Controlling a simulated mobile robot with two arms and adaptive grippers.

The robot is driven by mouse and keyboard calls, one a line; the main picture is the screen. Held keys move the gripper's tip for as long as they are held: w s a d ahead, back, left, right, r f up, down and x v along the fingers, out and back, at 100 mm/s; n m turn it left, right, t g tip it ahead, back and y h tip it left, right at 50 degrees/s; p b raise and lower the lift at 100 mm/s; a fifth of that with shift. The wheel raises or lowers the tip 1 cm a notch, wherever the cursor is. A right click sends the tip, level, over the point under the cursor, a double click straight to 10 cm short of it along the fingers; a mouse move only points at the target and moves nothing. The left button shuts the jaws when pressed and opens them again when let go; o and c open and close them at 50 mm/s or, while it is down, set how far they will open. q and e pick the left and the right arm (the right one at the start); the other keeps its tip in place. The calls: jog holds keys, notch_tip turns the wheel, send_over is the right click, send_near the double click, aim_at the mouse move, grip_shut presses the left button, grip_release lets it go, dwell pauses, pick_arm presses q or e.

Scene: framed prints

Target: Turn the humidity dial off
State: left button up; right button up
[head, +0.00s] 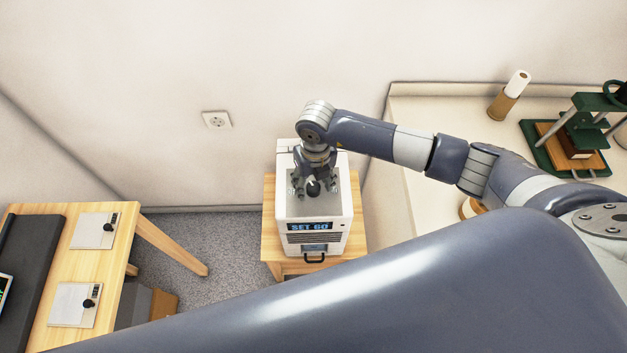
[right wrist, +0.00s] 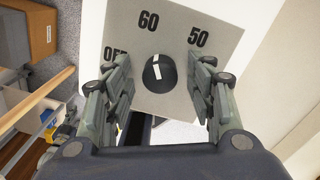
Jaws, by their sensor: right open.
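The humidity dial is a round black knob (right wrist: 165,72) with a white pointer line, on a grey plate (right wrist: 190,105) marked OFF, 60 and 50. Its pointer is turned roughly toward 60. The plate is on top of a white box-shaped unit (head: 293,243), whose front display (head: 310,226) reads SET 60. My right gripper (head: 314,182) points down over the unit's top. In the right wrist view the right gripper (right wrist: 159,68) is open, with one finger on each side of the knob and visible gaps between. My left gripper is not in view.
The unit stands on a small wooden stand (head: 271,250) against the wall. A wooden table (head: 50,255) with two switch plates is at left. A pale counter (head: 440,110) at right holds a green press (head: 545,145) and a brown-and-white cylinder (head: 505,100). My large arm link crosses the foreground.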

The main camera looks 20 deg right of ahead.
jog(key=c, duration=1.1)
jog(key=shift+o, duration=0.2)
jog(key=shift+f+n+b, duration=0.15)
jog(key=shift+n+b, duration=0.65)
jog(key=shift+b, duration=0.25)
jog(key=n+b, duration=0.8)
jog(key=b, duration=0.1)
jog(key=shift+b, duration=0.3)
jog(key=shift+a+n+b, duration=0.1)
jog(key=shift+n+b, duration=0.95)
jog(key=shift+n, duration=0.25)
jog(key=shift+r, duration=0.2)
jog(key=o, duration=1.1)
jog(key=shift+c, duration=0.2)
